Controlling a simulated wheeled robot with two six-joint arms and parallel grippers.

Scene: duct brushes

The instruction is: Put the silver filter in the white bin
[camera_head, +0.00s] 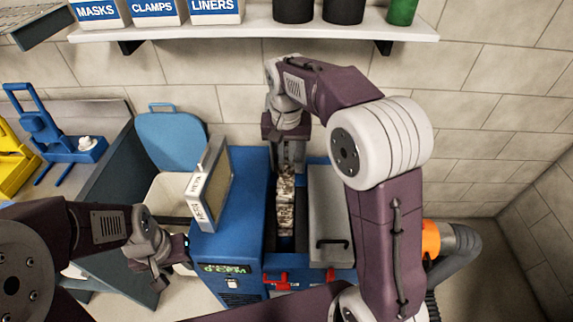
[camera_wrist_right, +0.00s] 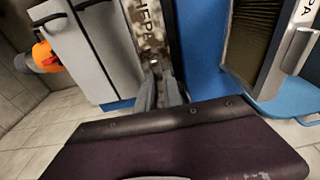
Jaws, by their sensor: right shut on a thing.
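A speckled grey-brown filter (camera_head: 287,205) stands in the open slot of a blue machine (camera_head: 245,255); HEPA lettering shows on it in the right wrist view (camera_wrist_right: 150,30). My right gripper (camera_head: 288,164) is shut on its upper end from above. A silver-framed filter (camera_head: 210,195) with a dark pleated face and a HEPA label stands tilted on the machine's left top; it also shows at the right wrist view's right edge (camera_wrist_right: 285,45). The white bin (camera_head: 164,212) is left of the machine, partly hidden by it. My left gripper (camera_head: 178,268) is low at left, its fingers unclear.
The machine's grey cover (camera_head: 328,215) with a black handle lies right of the slot. A blue lid (camera_head: 170,140) stands behind the bin. An orange fitting and grey hose (camera_head: 455,245) are at right. A shelf (camera_head: 270,30) with boxes runs above.

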